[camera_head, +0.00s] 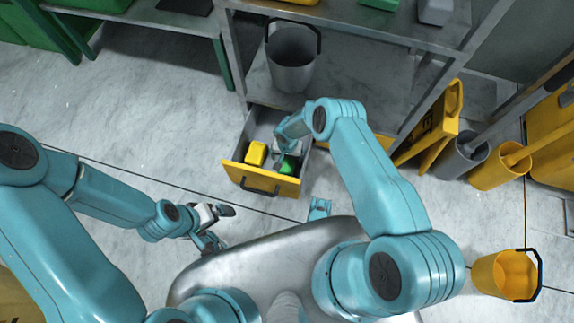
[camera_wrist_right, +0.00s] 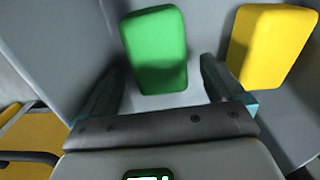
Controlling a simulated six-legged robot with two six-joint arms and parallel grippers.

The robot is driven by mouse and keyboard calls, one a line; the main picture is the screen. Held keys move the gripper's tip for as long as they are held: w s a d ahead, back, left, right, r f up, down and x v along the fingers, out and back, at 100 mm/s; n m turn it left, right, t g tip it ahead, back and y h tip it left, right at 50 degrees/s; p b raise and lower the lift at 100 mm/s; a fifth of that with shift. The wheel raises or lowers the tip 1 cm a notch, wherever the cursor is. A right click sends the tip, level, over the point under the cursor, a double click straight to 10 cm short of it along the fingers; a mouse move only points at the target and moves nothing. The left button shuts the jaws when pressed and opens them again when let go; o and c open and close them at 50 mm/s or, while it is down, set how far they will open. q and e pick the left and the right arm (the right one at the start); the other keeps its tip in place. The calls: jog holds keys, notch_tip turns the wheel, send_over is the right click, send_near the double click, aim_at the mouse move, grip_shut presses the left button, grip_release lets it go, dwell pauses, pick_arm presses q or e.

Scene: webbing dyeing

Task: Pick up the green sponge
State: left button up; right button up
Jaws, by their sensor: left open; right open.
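The green sponge (camera_head: 289,167) lies in the open drawer (camera_head: 262,182) below the shelf, partly hidden by my right gripper. My right gripper (camera_head: 286,152) reaches into the drawer from above. In the right wrist view the green sponge (camera_wrist_right: 155,45) lies on the grey drawer floor. The open fingers of the right gripper (camera_wrist_right: 161,76) stand on either side of the sponge's near end, with gaps between them and the sponge. My left gripper (camera_head: 220,228) is open and empty above the floor, left of the drawer.
A yellow sponge (camera_head: 256,152) lies beside the green one in the drawer; it also shows in the right wrist view (camera_wrist_right: 270,45). A grey bucket (camera_head: 292,65) stands on the shelf above. A yellow bucket (camera_head: 505,274) stands at the lower right. The floor left of the drawer is clear.

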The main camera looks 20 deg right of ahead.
notch_tip(320, 180, down, 3)
jog(key=shift+r+b, duration=0.1)
jog(key=shift+b, duration=0.4)
pick_arm(q)
jog(key=shift+w+a+f, duration=0.15)
jog(key=shift+f, duration=0.6)
pick_arm(e)
jog(key=c, duration=1)
jog(key=shift+r, duration=0.1)
jog(key=shift+c, duration=0.2)
notch_tip(320, 180, up, 10)
jog(key=p, duration=0.5)
jog(key=shift+f+p, duration=0.2)
jog(key=shift+p, duration=0.15)
pick_arm(q)
notch_tip(320, 180, up, 8)
jog(key=s+d+p, duration=0.1)
jog(key=p, duration=0.2)
pick_arm(e)
notch_tip(320, 180, up, 10)
jog(key=shift+r, duration=0.2)
